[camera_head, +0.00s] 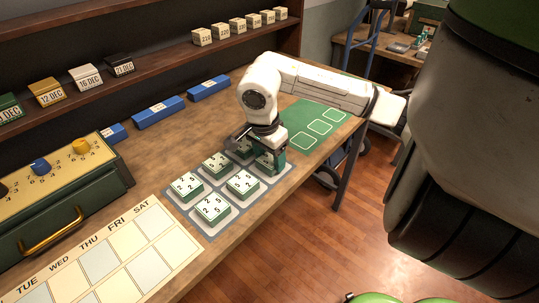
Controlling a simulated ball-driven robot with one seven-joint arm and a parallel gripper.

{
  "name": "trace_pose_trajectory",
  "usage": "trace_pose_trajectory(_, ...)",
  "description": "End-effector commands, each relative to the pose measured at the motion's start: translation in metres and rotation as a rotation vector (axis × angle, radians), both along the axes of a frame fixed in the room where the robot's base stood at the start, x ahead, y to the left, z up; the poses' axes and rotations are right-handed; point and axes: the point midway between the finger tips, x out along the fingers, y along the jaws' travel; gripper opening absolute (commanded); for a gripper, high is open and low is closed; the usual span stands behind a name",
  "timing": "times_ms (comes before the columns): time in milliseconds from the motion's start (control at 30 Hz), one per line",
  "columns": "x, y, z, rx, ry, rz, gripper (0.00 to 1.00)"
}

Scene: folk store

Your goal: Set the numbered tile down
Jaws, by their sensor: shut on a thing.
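My gripper (268,156) points down over the right end of a grey-edged tray (213,234) on the bench. It is shut on a green-sided numbered tile (264,163), which the fingers mostly hide. I cannot tell whether that tile touches the tray. Other numbered tiles with white tops and green sides lie in the tray's cells: one at the left (187,186), one at the front (212,207), one in the middle (242,184) and one at the back (217,164). Another tile (243,148) sits partly hidden behind my gripper.
A green mat (308,123) with white outlined squares lies to the right. A weekday board (110,262) lies front left, beside a green box with knobs (67,205). Blue blocks (158,112) line the back. Shelves hold date blocks (85,77) and numbered blocks (238,27).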

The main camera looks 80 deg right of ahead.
Motion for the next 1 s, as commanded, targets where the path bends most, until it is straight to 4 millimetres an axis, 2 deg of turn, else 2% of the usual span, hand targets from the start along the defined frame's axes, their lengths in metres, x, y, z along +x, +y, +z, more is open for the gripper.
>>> trace_pose_trajectory(167,0.0,0.0,-0.004,-0.001,-0.001,0.0,0.25)
trace_pose_trajectory(200,0.0,0.0,-0.004,-0.001,-0.001,0.0,0.62)
trace_pose_trajectory(467,0.0,0.0,-0.003,-0.001,-0.001,0.0,0.87)
trace_pose_trajectory(867,0.0,0.0,0.005,-0.001,0.0,0.001,0.87)
trace_pose_trajectory(1000,0.002,0.003,0.029,-0.006,0.001,0.003,0.87)
